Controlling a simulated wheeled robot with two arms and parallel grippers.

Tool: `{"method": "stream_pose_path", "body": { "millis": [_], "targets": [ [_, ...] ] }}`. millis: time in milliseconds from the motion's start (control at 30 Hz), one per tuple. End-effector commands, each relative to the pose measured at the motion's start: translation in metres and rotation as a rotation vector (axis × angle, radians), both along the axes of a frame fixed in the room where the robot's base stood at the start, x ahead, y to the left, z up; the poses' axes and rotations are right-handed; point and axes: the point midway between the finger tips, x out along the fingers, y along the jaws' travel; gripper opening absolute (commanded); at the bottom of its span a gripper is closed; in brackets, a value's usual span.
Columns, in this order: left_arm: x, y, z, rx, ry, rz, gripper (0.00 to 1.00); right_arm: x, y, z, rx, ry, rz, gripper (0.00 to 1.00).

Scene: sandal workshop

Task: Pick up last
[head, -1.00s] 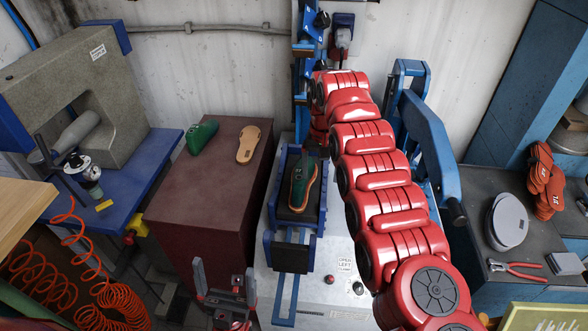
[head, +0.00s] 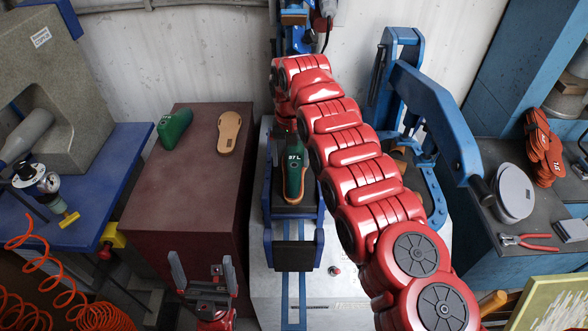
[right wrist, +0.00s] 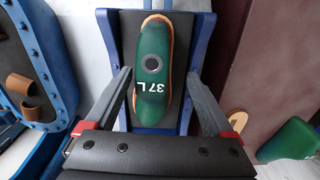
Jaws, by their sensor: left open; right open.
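A green last (head: 292,165) marked "37 L" rests on the dark pad of a blue press fixture (head: 268,215), with a tan sole edge around it. It also shows in the right wrist view (right wrist: 152,70). My right gripper (right wrist: 158,76) is open, with one finger on each side of this last; I cannot tell whether they touch it. A second green last (head: 174,129) lies on the maroon box, beside a tan insole (head: 228,132). My left gripper (head: 204,278) is open and empty at the bottom, in front of the box.
The maroon box (head: 185,195) has free room on its top. A blue lever press (head: 435,115) stands right of my right arm. A grey bench at right holds a round grey disc (head: 514,192), red-handled pliers (head: 528,242) and orange soles (head: 544,150). Orange coiled hoses hang at left.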

Motion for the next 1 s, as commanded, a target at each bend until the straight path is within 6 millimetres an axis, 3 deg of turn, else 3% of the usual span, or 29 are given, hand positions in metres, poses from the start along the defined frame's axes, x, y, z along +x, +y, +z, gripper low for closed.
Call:
{"method": "stream_pose_path", "body": {
  "millis": [167, 300, 433, 667, 1000],
  "targets": [
    [0.0, 0.0, 0.007, 0.0, 0.0, 0.0, 1.0, 0.001, -0.003, -0.007, 0.0, -0.003, -0.003, 0.87],
    [0.0, 0.0, 0.02, 0.0, 0.0, 0.0, 1.0, 0.0, -0.008, -0.027, 0.001, 0.003, -0.003, 0.87],
    [0.0, 0.0, 0.019, 0.0, 0.0, 0.0, 1.0, 0.001, -0.007, -0.047, 0.0, 0.0, 0.0, 0.87],
    [0.0, 0.0, 0.018, 0.0, 0.0, 0.0, 1.0, 0.002, -0.008, -0.051, 0.001, -0.004, -0.001, 0.87],
    [0.0, 0.0, 0.018, 0.0, 0.0, 0.0, 1.0, 0.002, -0.007, -0.051, 0.001, -0.002, -0.002, 0.28]
  ]
}}
